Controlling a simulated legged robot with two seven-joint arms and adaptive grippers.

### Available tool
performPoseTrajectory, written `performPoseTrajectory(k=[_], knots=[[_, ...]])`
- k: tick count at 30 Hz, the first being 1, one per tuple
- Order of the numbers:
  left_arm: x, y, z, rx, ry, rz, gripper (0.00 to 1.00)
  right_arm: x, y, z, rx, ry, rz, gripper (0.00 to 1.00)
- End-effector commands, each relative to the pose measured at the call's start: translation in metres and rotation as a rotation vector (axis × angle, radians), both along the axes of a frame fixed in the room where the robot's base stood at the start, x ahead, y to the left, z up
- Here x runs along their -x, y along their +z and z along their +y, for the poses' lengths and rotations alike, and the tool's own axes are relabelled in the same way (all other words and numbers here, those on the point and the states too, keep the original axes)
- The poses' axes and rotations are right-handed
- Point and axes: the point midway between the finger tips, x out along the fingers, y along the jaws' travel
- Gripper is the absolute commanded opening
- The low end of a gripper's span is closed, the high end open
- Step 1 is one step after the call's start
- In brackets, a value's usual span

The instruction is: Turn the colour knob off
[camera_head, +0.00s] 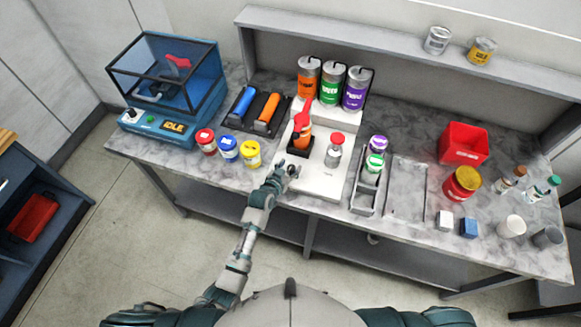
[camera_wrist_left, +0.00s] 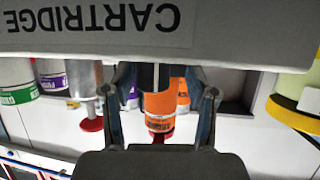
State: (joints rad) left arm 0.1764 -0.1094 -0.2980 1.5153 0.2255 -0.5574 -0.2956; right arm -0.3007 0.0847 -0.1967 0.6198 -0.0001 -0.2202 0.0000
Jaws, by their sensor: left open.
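No part is readably labelled as the colour knob, so I cannot tell which one it is. The white stand (camera_head: 318,181) at the middle of the bench holds an orange bottle (camera_head: 302,134) with a red lever-like part (camera_head: 303,115) above it. A grey cylinder with a red top (camera_head: 334,150) stands to its right; it also shows in the left wrist view (camera_wrist_left: 88,95). My left gripper (camera_head: 286,168) is open and empty near the stand's front left. In the left wrist view the orange bottle (camera_wrist_left: 159,103) appears between its fingers, farther off. My right gripper is not in view.
A blue machine (camera_head: 170,85) with an IDLE display stands left. Red, blue and yellow pots (camera_head: 228,149) sit left of my gripper. Large orange, green and purple canisters (camera_head: 331,86) stand behind the stand. A narrow tray (camera_head: 366,196) with bottles is right.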

Motion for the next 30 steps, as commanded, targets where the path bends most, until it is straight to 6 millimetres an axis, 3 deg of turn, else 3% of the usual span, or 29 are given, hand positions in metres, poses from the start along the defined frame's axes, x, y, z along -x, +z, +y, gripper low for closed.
performPoseTrajectory(k=[4,11,20,30], knots=[[0.0,0.0,-0.004,-0.002,-0.001,0.0,0.58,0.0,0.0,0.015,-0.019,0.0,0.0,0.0],[0.0,0.0,-0.005,-0.005,0.0,0.0,0.0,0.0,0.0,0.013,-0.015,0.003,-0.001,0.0],[0.0,0.001,-0.006,0.001,-0.004,0.0,0.0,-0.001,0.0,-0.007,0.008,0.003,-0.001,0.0],[0.0,0.001,-0.004,-0.001,-0.002,-0.001,0.0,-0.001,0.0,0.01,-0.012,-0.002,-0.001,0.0]])
